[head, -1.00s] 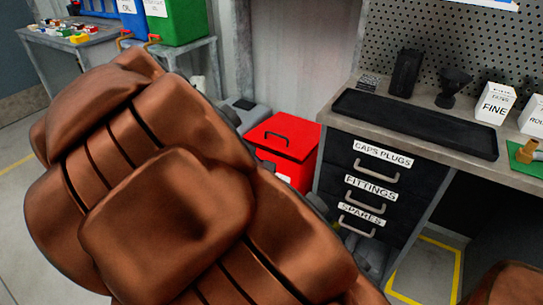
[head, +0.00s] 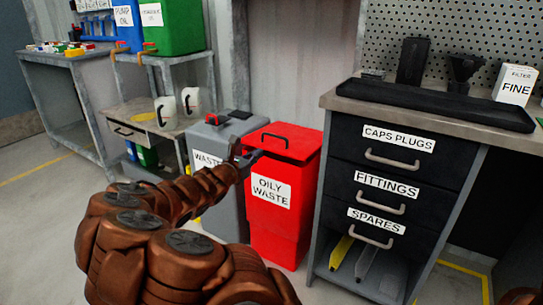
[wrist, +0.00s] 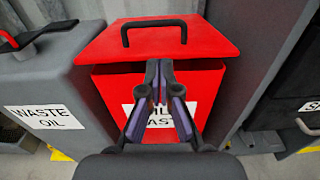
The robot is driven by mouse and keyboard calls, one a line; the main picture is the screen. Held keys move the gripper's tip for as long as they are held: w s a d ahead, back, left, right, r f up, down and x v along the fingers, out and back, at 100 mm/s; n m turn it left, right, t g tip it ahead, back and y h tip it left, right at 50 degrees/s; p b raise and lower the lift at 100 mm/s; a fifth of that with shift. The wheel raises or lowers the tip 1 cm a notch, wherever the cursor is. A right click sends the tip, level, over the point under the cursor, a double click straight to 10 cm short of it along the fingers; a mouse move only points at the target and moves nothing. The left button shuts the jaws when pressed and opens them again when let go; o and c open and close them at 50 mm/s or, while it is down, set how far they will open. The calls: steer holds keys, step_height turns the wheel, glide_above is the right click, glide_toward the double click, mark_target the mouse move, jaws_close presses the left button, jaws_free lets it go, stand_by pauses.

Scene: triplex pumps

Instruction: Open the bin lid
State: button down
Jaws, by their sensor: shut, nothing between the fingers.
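The red bin (head: 285,232), labelled OILY WASTE, stands on the floor. Its red lid (head: 298,147) lies down over the bin, with a black bar handle (head: 275,137) on top. In the wrist view the lid (wrist: 165,43) overhangs the bin's front, and its handle (wrist: 153,24) is above my fingertips. My gripper (head: 241,152) is at the front left of the lid in the head view. In the wrist view my gripper (wrist: 159,66) is shut and empty, its tips at the lid's front edge. I cannot tell whether they touch it. The fingers partly hide the bin's label.
A grey waste oil container (head: 222,141) stands close left of the bin. A dark drawer cabinet (head: 385,180) stands close on the right. A rack (head: 150,120) with two white jugs is farther left. Open floor (head: 45,215) lies at the left.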

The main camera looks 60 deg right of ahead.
mark_target(272, 148)
steer(key=d+b, duration=0.1)
steer(key=d, duration=0.2)
steer(key=d+b, duration=0.1)
steer(key=d, duration=0.2)
steer(key=d+f+b, duration=0.1)
steer(key=d, duration=0.2)
steer(key=shift+w+f, duration=0.1)
steer(key=shift+w, duration=0.15)
steer(key=shift+d+b, duration=0.3)
steer(key=shift+d, duration=0.2)
steer(key=shift+r+p, duration=0.3)
